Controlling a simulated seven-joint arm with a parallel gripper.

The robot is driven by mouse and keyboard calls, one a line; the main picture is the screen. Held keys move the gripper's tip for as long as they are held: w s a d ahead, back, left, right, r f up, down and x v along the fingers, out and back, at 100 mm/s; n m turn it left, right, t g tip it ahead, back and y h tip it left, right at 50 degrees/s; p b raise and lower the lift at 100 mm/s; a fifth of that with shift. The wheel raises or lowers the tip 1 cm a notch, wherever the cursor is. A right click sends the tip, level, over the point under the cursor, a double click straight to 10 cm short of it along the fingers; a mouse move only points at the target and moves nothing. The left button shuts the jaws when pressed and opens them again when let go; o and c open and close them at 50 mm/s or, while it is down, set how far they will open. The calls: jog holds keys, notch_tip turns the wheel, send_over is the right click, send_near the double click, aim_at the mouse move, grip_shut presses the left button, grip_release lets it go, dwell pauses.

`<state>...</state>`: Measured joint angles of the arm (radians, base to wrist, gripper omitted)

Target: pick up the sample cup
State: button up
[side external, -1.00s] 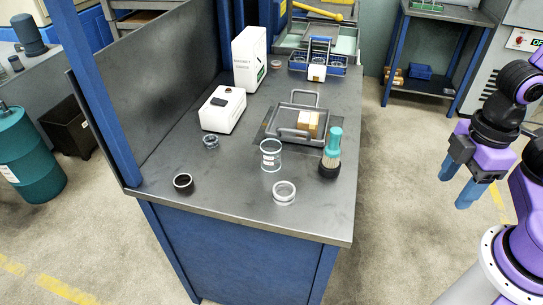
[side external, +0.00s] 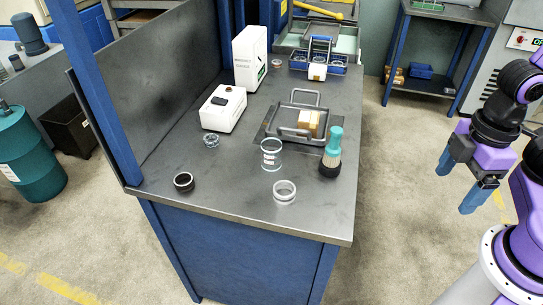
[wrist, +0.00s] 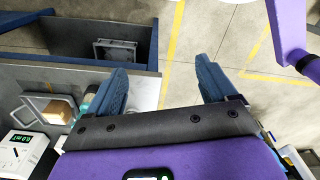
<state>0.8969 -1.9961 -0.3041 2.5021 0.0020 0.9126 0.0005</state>
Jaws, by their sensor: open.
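A clear, open cup with pale marks on its side, which looks like the sample cup (side external: 271,155), stands upright near the middle of the bench in the side view. It stands just in front of the metal tray and left of the teal-handled brush. My gripper (side external: 459,186) is open and empty, off the bench's right side and well apart from the cup. In the wrist view my gripper (wrist: 160,70) has its two blue fingers spread, with floor and a bench edge between them. I cannot make out the cup in the wrist view.
The brush (side external: 331,155), a clear ring (side external: 284,192), a dark ring (side external: 183,182) and a small glass piece (side external: 211,141) stand around the cup. The tray (side external: 286,137) holds a tan block (side external: 309,122). A white device (side external: 223,109) stands behind left. The bench's front right corner is clear.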

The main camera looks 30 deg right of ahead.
jog(key=w+a+f+m+t+y, duration=0.1)
jog(key=w+a+f, duration=0.1)
jog(key=a, duration=0.2)
jog(key=w+a+f+m+y, duration=0.1)
jog(key=w+a+f+y, duration=0.1)
jog(key=w+a, duration=0.15)
jog(key=m+t+y, duration=0.2)
jog(key=m+t, duration=0.4)
jog(key=t, duration=0.5)
send_near(279, 151)
jog(key=shift+x, duration=6.45)
jog(key=shift+d, duration=0.1)
jog(key=c, duration=1)
